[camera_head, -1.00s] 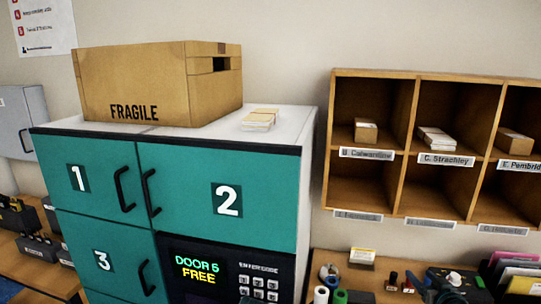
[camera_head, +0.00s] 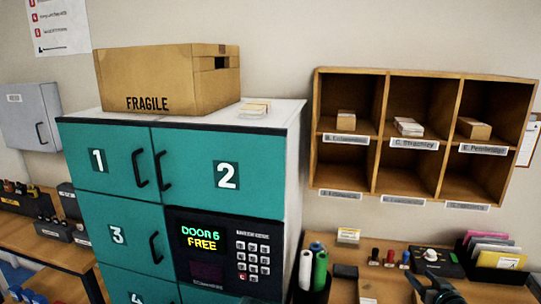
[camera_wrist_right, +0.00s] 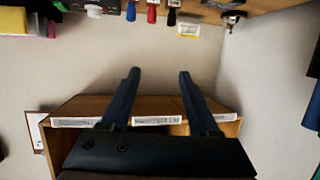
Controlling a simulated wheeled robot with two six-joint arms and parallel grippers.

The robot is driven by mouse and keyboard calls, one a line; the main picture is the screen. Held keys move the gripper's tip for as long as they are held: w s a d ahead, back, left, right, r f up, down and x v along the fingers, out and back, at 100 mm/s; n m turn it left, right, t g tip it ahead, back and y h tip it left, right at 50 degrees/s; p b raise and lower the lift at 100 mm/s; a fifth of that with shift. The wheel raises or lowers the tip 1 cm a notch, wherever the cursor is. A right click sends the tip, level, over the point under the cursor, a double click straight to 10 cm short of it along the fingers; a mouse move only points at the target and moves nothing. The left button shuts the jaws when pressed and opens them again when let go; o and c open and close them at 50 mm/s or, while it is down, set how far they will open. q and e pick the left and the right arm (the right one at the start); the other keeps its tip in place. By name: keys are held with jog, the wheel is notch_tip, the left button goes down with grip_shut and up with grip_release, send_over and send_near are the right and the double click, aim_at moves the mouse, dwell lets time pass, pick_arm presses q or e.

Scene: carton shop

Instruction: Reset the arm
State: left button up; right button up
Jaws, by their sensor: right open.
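My right gripper (camera_head: 430,290) shows only in part as a dark shape at the bottom right of the head view, in front of the desk. In the right wrist view, its two dark blue fingers (camera_wrist_right: 158,78) stand apart with nothing between them. That view looks upside down, with the desk edge at the top and the pigeonhole shelf (camera_wrist_right: 85,105) behind the fingers. My left gripper is not in view.
A teal locker (camera_head: 100,190) with numbered doors and a keypad bears a FRAGILE carton (camera_head: 150,83). The wall pigeonhole shelf (camera_head: 430,80) holds small parcels. The desk (camera_head: 385,285) carries stamps (camera_head: 389,258), rolls (camera_head: 312,268) and a folder rack (camera_head: 490,262).

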jog(key=a+f+g+y, duration=0.1)
jog(key=a+f+g, duration=0.1)
jog(key=a, duration=0.4)
jog(key=a+f+n+g+y, duration=0.1)
jog(key=a+f+g, duration=0.1)
jog(key=a+f, duration=0.2)
jog(key=a+f+n+g+y, duration=0.1)
jog(key=a+f+g+y, duration=0.1)
jog(key=a, duration=0.6)
jog(key=shift+s+f+g, duration=0.3)
jog(key=shift+f+g, duration=0.1)
jog(key=shift+f, duration=0.4)
jog(key=s+a+f+g, duration=0.2)
jog(key=a, duration=0.1)
jog(key=s+a+f+g, duration=0.1)
jog(key=s+a+f, duration=0.1)
jog(key=shift+a+g+h, duration=0.25)
jog(key=shift+g+h, duration=0.05)
jog(key=shift+g, duration=0.1)
jog(key=s+a+f+n+g+h+b, duration=0.2)
jog(key=s+a+f+g+h+b, duration=0.2)
jog(key=s+a, duration=0.7)
notch_tip(320, 180, down, 4)
jog(key=shift+a+r+n+b, duration=0.2)
jog(key=shift+a+n+b, duration=0.1)
jog(key=shift+a+b, duration=0.65)
